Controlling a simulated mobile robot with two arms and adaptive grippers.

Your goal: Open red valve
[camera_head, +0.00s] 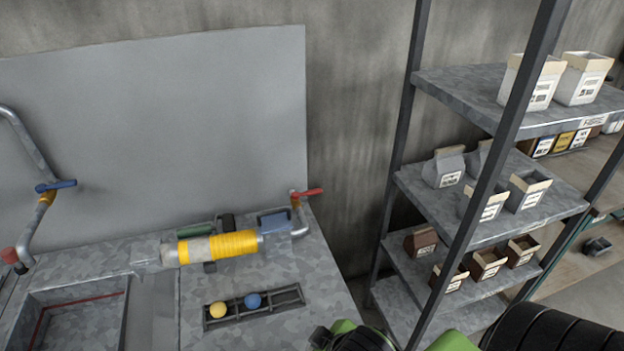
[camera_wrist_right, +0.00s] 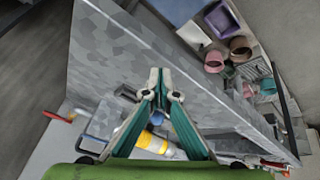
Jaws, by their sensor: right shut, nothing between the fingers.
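The red valve (camera_head: 307,192) is a red lever on the grey pipe at the right end of the yellow-wrapped spray unit (camera_head: 218,247). Its lever lies roughly level, pointing right. In the right wrist view a red handle (camera_wrist_right: 58,117) shows at the left edge, apart from the fingers; it appears to be the same valve. My right gripper (camera_wrist_right: 158,75) has its teal fingers together, with nothing between them, over the grey bench. The spray unit (camera_wrist_right: 152,142) shows partly behind the fingers. My left gripper is not in view.
A blue valve (camera_head: 56,185) sits on the left pipe. A rack (camera_head: 297,296) with a yellow and a blue ball lies on the grey bench (camera_head: 150,310). A shelf unit (camera_head: 440,213) with cartons stands right. Green and black parts of my arm show at the bottom.

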